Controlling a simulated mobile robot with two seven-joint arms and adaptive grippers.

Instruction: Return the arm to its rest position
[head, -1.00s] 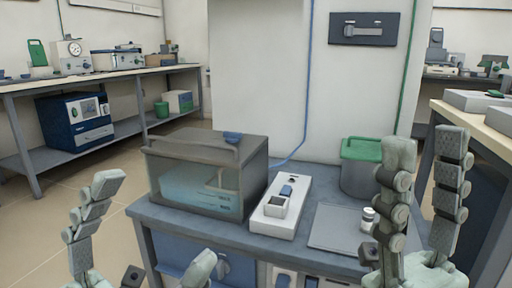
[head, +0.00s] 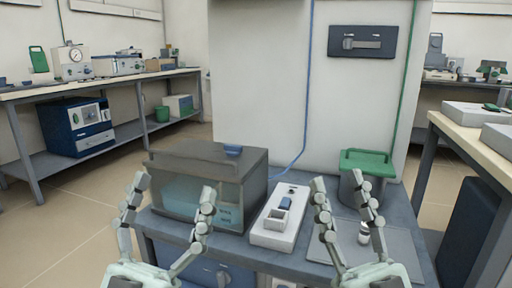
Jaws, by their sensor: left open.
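My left gripper (head: 171,188) is in the lower left of the head view. Its two jointed fingers point up and stand well apart, with nothing between them. It overlaps the front of the grey box with a clear bluish front (head: 185,190) on the table. My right gripper (head: 347,184) is at the lower right, also open and empty, fingers up. It stands in front of the grey flat plate (head: 398,244) and the small white bottle (head: 364,236). Contact with these things cannot be judged. Both palms are at the bottom edge.
The blue-grey table (head: 250,250) carries a white device (head: 275,238) and a grey can with a green lid (head: 368,160). A bench (head: 40,92) with instruments runs along the left; another (head: 470,135) is at the right. The floor (head: 85,205) at left is clear.

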